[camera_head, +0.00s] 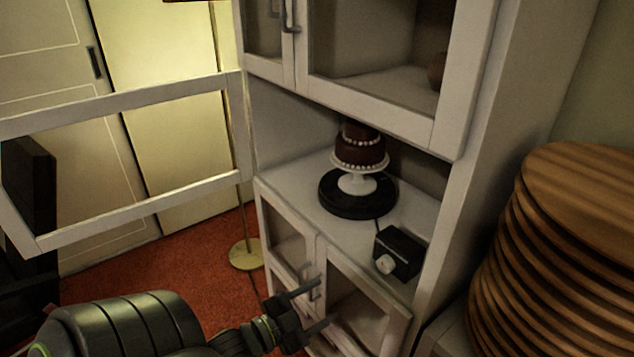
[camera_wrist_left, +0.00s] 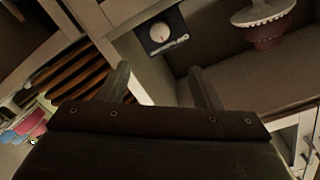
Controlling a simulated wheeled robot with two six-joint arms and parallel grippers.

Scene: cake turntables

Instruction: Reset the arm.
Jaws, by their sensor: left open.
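My left gripper (camera_head: 322,304) is in front of the lower cabinet doors, below the counter edge. Its two fingers are apart with nothing between them, and both fingers also show in the left wrist view (camera_wrist_left: 160,72). A dark chocolate cake (camera_head: 359,152) with white beading sits on a white pedestal stand (camera_head: 357,183). The stand is on a round black turntable (camera_head: 345,204) on the counter. A black control box (camera_head: 398,250) with a white knob (camera_head: 385,265) is beside it. The box (camera_wrist_left: 165,28) appears beyond the fingers in the wrist view. My right gripper is not in view.
The white cabinet has lower doors (camera_head: 350,297) close to my gripper and an upper shelf unit (camera_head: 388,118) over the counter. An open framed door (camera_head: 150,203) extends at left. A stack of round wooden boards (camera_head: 575,190) stands at right. A brass lamp base (camera_head: 246,254) rests on red carpet.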

